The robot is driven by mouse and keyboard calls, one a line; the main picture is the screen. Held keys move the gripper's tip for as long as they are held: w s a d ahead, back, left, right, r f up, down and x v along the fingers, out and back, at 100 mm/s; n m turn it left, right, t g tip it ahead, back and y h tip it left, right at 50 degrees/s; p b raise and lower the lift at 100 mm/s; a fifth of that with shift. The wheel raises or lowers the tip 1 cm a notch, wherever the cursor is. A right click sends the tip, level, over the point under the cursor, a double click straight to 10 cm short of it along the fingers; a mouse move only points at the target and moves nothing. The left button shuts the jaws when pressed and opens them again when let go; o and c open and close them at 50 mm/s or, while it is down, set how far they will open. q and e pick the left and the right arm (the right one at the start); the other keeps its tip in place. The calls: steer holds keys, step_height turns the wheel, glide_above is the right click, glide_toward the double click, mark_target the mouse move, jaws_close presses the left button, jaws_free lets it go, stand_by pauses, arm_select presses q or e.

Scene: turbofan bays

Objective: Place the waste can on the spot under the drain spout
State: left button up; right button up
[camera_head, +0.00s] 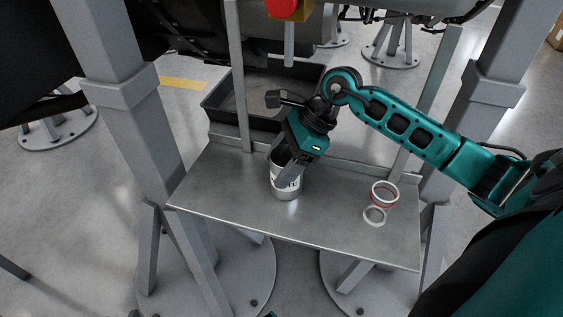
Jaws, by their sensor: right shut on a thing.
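The waste can (285,191), a small metal can with a pale label, is on or just above the grey metal shelf, left of its middle. My right gripper (288,170) comes down from above and is shut on the can, covering part of its rim. A grey spout-like pipe (289,48) hangs below a red part (288,8) at the top of the view, behind the can. I cannot make out a marked spot under it. My left gripper is not in view.
A ring-shaped, red-banded object (384,195) stands on the right part of the shelf (235,195), with a pale ring (375,216) beside it. A dark open tray (222,118) lies behind the shelf. Grey posts (141,125) flank the shelf. Its front left is clear.

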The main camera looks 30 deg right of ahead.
steer(key=shift+f, duration=0.1)
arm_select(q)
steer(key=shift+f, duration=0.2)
arm_select(e)
steer(key=o, duration=1.1)
arm_select(q)
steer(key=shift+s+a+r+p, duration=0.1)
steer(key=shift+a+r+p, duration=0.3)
steer(key=shift+p, duration=0.4)
arm_select(e)
steer(key=v, duration=0.7)
steer(key=shift+d+r, duration=0.1)
steer(key=shift+r, duration=0.25)
